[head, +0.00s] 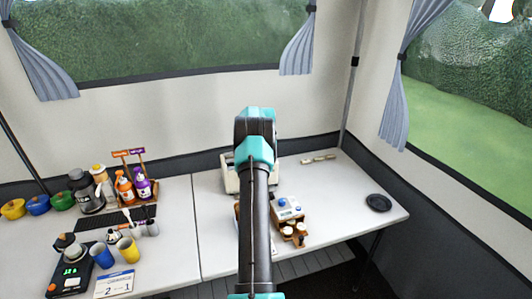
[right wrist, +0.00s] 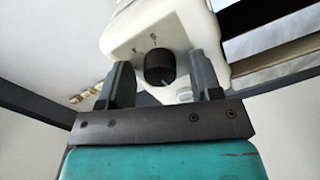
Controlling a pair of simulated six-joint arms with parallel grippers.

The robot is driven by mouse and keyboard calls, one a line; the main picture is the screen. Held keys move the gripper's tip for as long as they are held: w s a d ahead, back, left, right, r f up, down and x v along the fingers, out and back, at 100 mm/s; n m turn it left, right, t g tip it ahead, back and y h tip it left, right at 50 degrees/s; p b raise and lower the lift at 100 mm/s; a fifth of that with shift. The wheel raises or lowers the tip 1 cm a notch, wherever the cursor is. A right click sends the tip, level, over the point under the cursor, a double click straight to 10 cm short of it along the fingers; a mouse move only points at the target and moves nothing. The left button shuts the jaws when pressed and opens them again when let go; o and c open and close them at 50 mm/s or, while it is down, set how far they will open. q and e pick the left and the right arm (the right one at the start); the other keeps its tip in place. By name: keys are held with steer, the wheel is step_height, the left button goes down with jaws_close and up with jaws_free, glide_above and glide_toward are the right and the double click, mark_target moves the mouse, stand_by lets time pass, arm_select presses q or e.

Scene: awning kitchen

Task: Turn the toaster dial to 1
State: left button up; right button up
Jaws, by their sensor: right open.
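The cream-white toaster (head: 231,181) stands at the back of the right table and is mostly hidden behind my right arm in the head view. In the right wrist view its front (right wrist: 122,38) fills the upper middle. Its round black dial (right wrist: 158,66) shows there, with a small light mark near its lower edge and faint marks above; the numbers are too small to read. My right gripper (right wrist: 161,72) is open, with one finger on each side of the dial. I cannot tell whether the fingers touch it. My left gripper is not in view.
A small blue-and-white box (head: 289,207) and a wooden stand with cups (head: 294,235) are right of my arm. A black round dish (head: 378,203) lies near the table's right edge. Bottles (head: 124,187), cups and a black scale (head: 70,276) crowd the left table.

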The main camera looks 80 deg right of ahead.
steer(key=shift+r, duration=0.1)
step_height(320, 180, up, 17)
steer(key=shift+r, duration=0.15)
stand_by(0.4)
stand_by(0.4)
